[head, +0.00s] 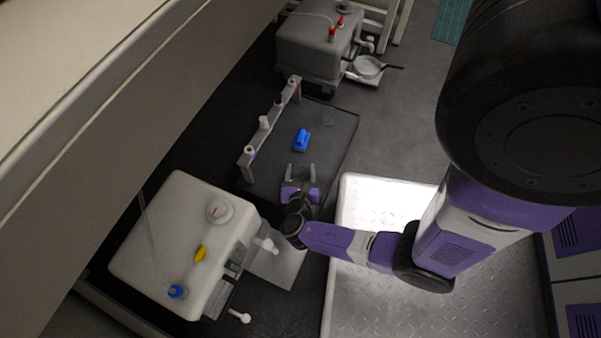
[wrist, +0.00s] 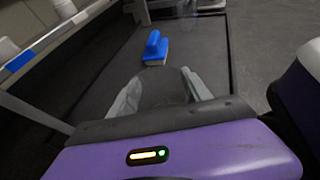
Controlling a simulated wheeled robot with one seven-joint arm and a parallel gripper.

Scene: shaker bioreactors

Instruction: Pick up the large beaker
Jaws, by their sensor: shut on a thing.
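My gripper (head: 299,172) is over the near part of the dark tray table in the head view. In the wrist view its two pale fingers (wrist: 162,90) stand apart, with a faint, see-through grey rounded shape between them. I take this for the large beaker (wrist: 163,88), held by the fingers. Its outline is hard to make out, and I cannot tell whether it touches the surface below. In the head view the beaker is too faint to tell between the fingers.
A blue brush-like object (head: 301,140) lies beyond my gripper; a small clear vessel (head: 327,118) stands to its right. A rack (head: 268,122) with several bottles runs along the left. White machines stand near left (head: 185,240) and at the back (head: 315,45).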

